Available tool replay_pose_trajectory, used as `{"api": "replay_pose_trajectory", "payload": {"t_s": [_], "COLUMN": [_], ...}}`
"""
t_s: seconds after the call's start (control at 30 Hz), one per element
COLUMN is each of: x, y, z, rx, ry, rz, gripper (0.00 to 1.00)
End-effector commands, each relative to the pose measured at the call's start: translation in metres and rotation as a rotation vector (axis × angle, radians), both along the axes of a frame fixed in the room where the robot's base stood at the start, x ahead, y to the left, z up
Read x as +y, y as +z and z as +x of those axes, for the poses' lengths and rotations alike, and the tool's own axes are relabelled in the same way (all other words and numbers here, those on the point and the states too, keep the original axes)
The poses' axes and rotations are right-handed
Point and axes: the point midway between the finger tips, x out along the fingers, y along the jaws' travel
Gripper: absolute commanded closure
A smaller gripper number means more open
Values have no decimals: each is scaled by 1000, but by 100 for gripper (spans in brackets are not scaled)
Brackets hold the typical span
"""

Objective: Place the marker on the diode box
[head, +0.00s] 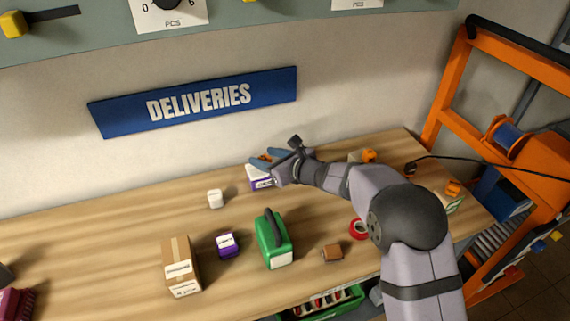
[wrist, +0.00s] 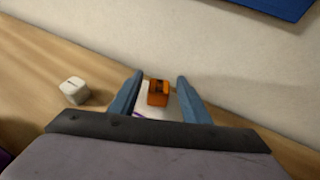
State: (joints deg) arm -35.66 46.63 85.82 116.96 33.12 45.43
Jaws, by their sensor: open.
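My gripper (head: 262,158) is open at the back of the bench, above a white box with a purple band (head: 260,178). In the wrist view, my gripper (wrist: 157,88) has one blue finger on each side of a small orange block with a dark mark (wrist: 158,99), with gaps beside it. The orange block appears to rest on top of the white box (wrist: 172,107); it also shows between the fingers in the head view (head: 265,158). I cannot read the labels, so I cannot tell for certain which things are the marker and the diode box.
A small white block (head: 215,199) stands left of my gripper. The wall is close behind.

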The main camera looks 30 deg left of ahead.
Motion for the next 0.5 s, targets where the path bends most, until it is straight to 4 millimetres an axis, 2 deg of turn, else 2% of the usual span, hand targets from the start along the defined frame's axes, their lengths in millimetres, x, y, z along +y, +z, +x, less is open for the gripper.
{"api": "replay_pose_trajectory", "payload": {"t_s": [0.5], "x": [-68], "y": [30], "z": [-28], "rx": [-2], "ry": [-1], "rz": [0], "gripper": [57]}}
